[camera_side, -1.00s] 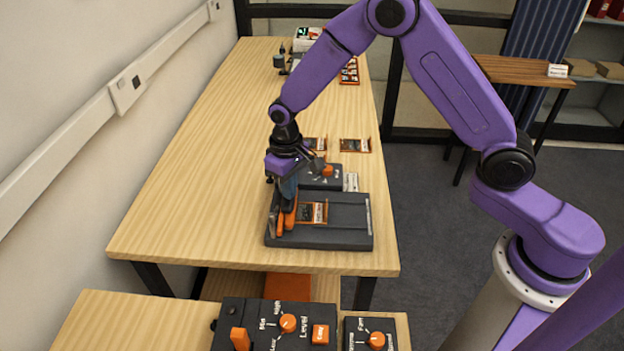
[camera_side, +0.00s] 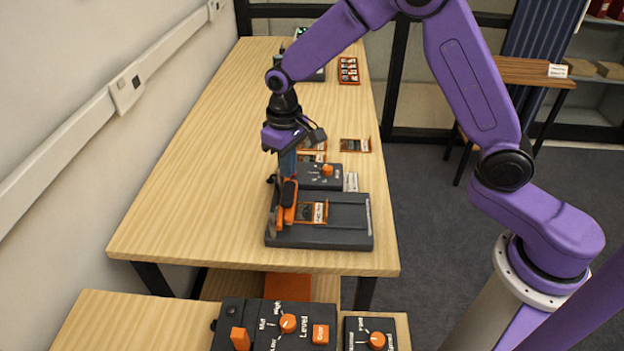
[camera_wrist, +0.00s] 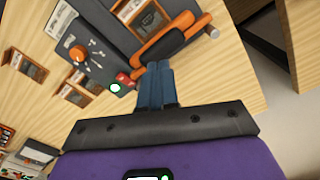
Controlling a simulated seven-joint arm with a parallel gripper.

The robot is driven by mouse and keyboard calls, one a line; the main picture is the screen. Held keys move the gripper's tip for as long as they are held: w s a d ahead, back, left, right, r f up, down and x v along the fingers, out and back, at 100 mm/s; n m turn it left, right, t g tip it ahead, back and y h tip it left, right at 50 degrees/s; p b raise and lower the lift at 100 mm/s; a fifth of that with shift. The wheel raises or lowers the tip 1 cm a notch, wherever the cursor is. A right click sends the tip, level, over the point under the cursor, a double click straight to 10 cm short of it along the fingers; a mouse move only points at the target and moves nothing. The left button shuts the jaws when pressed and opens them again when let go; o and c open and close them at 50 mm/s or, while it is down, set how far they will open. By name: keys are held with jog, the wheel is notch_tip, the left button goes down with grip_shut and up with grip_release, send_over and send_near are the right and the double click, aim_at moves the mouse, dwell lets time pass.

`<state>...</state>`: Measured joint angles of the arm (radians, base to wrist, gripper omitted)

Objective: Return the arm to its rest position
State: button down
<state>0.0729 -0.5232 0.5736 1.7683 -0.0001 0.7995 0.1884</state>
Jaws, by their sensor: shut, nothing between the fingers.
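My gripper (camera_side: 287,176) hangs upright over the left side of the dark board on the table, with its two blue-grey fingers pointing down. In the wrist view the fingers (camera_wrist: 157,70) are together with nothing seen between them. Just below the tips is an orange and black handle (camera_side: 289,196) at the board's left edge; it also shows in the wrist view (camera_wrist: 172,40). The tips look close to the handle; I cannot tell whether they touch it. My arm is bent above the table.
The dark board (camera_side: 345,238) carries a small orange-framed card (camera_side: 312,213). Behind it stand a dark box with an orange knob (camera_side: 322,178) and more framed cards (camera_side: 355,145). Knob boxes (camera_side: 275,322) sit on the front table. The table's left side is clear.

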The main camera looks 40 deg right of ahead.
jog(key=shift+r, duration=0.7)
jog(key=shift+s+r, duration=0.2)
jog(key=shift+s, duration=0.15)
jog(key=s+d+r+n, duration=0.2)
jog(key=s+d+n, duration=0.1)
jog(key=s, duration=0.7)
jog(key=s+d+r+n, duration=0.2)
jog(key=s+d+n, duration=0.1)
jog(key=s, duration=0.8)
jog(key=s+d+r+n, duration=0.3)
jog(key=s+d, duration=0.1)
jog(key=s, duration=0.6)
jog(key=shift+s+d+n, duration=0.3)
jog(key=shift+d, duration=0.1)
